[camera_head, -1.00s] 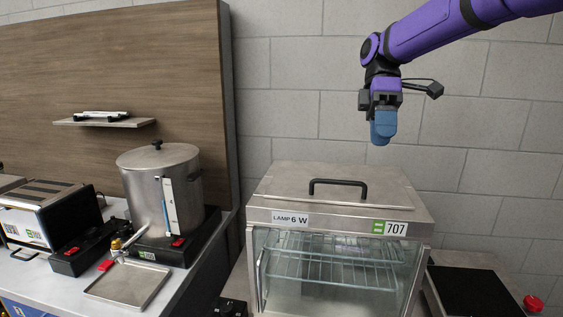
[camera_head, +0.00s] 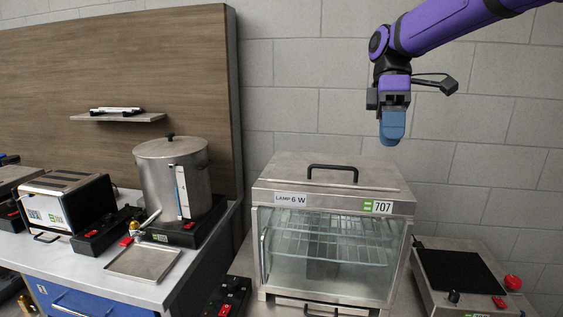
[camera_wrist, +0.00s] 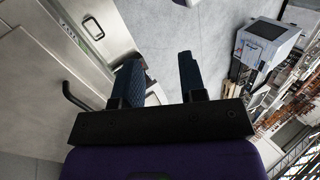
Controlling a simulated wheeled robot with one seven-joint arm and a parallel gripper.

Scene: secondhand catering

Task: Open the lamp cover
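The lamp cover (camera_head: 335,180) is the steel lid on top of a glass-fronted warming cabinet (camera_head: 328,250). It carries a black arched handle (camera_head: 333,168), a "LAMP 6 W" label and a green "707" sticker, and it lies shut. My gripper (camera_head: 392,138) hangs above and to the right of the lid, clear of it. In the wrist view the two blue fingers of my gripper (camera_wrist: 160,78) are spread apart with nothing between them. A black handle on a steel surface shows at the left of that view, but I cannot tell which one it is.
Left of the cabinet stand a steel urn (camera_head: 172,178), a drip tray (camera_head: 144,262) and a toaster (camera_head: 68,200). A hotplate (camera_head: 462,277) with a red button is at the right. A small shelf (camera_head: 118,117) hangs on the wood panel. Air above the lid is free.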

